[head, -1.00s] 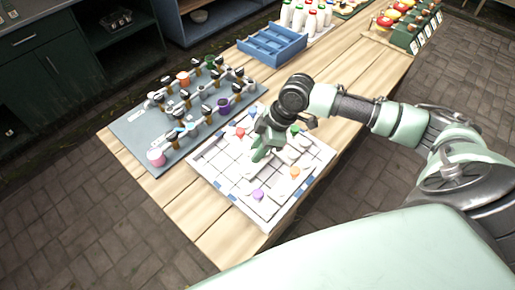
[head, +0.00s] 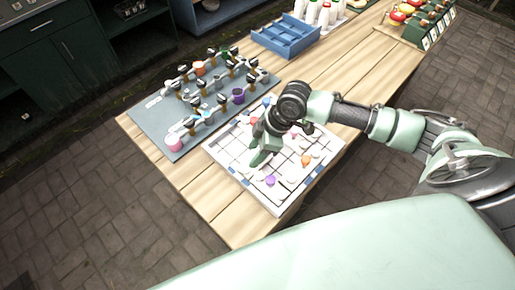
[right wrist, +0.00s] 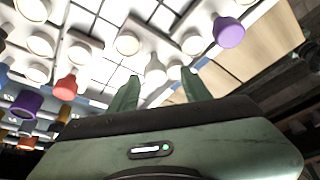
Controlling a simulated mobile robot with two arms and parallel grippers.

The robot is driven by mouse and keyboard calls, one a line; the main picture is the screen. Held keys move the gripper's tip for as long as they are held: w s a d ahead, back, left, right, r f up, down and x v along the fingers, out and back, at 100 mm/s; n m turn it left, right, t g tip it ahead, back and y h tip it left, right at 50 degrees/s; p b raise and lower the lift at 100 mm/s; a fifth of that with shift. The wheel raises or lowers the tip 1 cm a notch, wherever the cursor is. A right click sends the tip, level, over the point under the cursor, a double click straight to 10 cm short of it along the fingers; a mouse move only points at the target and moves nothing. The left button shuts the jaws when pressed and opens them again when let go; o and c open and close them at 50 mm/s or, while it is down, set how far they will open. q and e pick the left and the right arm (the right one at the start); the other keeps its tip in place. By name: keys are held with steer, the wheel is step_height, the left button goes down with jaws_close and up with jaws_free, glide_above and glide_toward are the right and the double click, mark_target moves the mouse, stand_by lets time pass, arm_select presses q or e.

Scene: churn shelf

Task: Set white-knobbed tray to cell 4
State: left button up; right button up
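The white gridded board (head: 226,153) lies on the wooden table, with white pieces and coloured knobs on it. My right gripper (head: 261,158) is low over the board's left-middle part, fingers pointing down. In the right wrist view its two green fingers (right wrist: 159,90) are apart. A white knob (right wrist: 155,70) shows just beyond and between the fingertips; I cannot tell whether they touch it. The tray under this knob is mostly hidden, and no cell number can be read. My left gripper is not in view.
An orange knob (head: 306,160), purple knob (head: 270,181) and red knob (head: 254,120) stand on the board near the gripper. A grey rack with cups (head: 150,127) stands left of it. A blue divided tray (head: 285,40) is behind. Bare wood shows at the front.

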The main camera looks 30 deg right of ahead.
mark_target(264, 163)
steer(key=shift+a, duration=0.1)
steer(key=shift+d+r, duration=0.2)
steer(key=shift+d, duration=0.05)
steer(key=b+v, duration=0.1)
steer(key=v, duration=0.6)
steer(key=shift+a+r+b, duration=0.2)
steer(key=shift+r+b, duration=0.05)
steer(key=shift+b, duration=0.05)
